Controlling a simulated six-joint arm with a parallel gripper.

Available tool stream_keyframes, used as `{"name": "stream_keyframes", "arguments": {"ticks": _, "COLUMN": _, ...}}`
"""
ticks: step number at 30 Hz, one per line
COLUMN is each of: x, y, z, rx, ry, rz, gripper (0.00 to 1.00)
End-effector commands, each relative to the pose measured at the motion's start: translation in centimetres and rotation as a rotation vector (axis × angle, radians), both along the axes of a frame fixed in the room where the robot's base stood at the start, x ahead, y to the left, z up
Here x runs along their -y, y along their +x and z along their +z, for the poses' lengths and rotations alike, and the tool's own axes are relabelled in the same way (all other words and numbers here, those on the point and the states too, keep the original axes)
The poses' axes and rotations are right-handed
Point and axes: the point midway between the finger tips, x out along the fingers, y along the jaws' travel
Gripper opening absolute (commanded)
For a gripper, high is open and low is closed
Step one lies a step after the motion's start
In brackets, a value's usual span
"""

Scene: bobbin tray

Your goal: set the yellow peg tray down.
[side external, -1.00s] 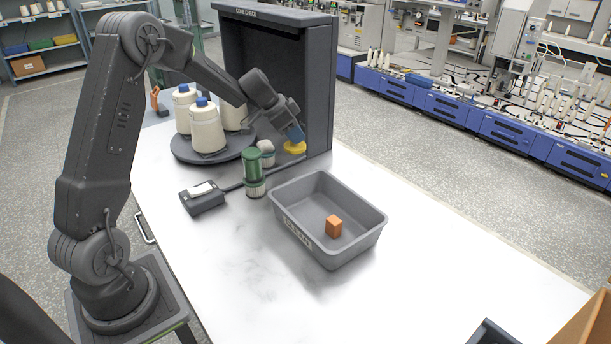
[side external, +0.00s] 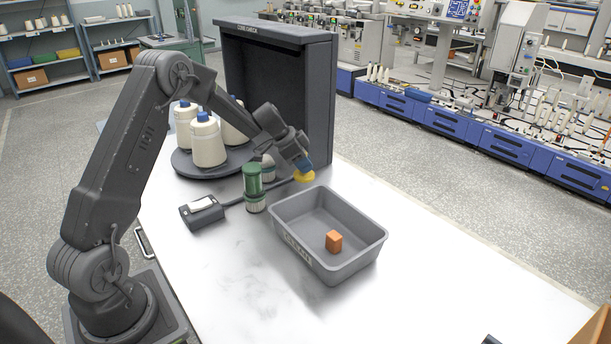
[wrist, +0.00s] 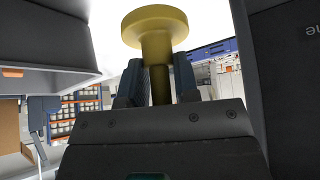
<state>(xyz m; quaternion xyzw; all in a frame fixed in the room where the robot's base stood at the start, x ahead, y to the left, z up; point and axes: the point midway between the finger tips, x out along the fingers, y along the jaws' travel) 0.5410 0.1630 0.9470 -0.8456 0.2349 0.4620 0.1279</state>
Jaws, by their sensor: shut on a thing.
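The yellow peg tray (side external: 306,177), a round yellow disc with a short peg, is in my gripper (side external: 303,163). In the wrist view the yellow disc (wrist: 154,27) shows at the top, with its peg between the two blue-grey fingers of my gripper (wrist: 156,82). The fingers are shut on the peg. In the side view the disc hangs below the fingertips, looking tilted, just behind the back rim of the grey bin. How far it is above the table I cannot tell.
The grey bin (side external: 290,238) holds an orange block (side external: 334,241). Left of it stand a green-topped bobbin (side external: 254,186) and a small scale-like device (side external: 203,211). Behind are a dark booth (side external: 331,110) and a turntable (side external: 186,165) with white cones.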

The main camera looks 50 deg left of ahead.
Motion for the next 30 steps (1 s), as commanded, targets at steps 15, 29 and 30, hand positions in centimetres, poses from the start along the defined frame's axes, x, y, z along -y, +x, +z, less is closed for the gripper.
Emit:
{"name": "stream_keyframes", "arguments": {"ticks": 15, "x": 0.3, "y": 0.4, "z": -4.3, "rx": 0.0, "ry": 0.002, "rz": 0.001, "gripper": 0.05}}
{"name": "stream_keyframes", "arguments": {"ticks": 29, "x": 0.3, "y": 0.3, "z": -4.6, "rx": -0.001, "ry": 0.001, "rz": 0.001, "gripper": 0.44}}
{"name": "stream_keyframes", "arguments": {"ticks": 30, "x": 0.3, "y": 0.3, "z": -4.6, "rx": -0.001, "ry": 0.001, "rz": 0.001, "gripper": 0.48}}
